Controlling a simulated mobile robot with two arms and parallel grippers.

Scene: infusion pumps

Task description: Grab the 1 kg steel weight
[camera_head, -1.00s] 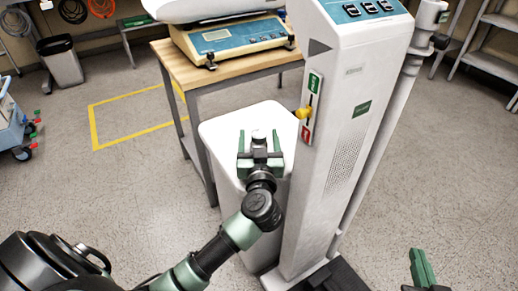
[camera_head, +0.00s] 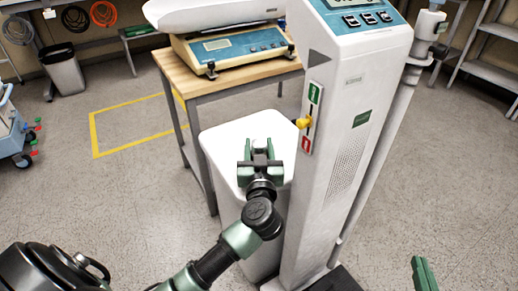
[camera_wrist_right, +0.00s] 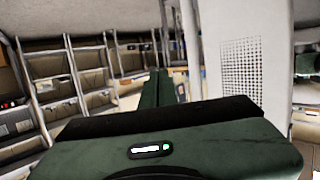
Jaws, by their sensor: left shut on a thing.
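I cannot tell whether the weight still touches the pedestal top. My right gripper (camera_head: 424,273) shows only as a green finger at the lower right of the head view. In the right wrist view, its two green fingers (camera_wrist_right: 156,88) lie together with nothing seen between them.
A tall white column scale (camera_head: 345,130) with a yellow lever (camera_head: 303,122) stands close right of my left gripper. A wooden table (camera_head: 175,72) with a blue-and-beige scale (camera_head: 232,45) stands behind. Open floor with a yellow outline (camera_head: 95,135) lies left.

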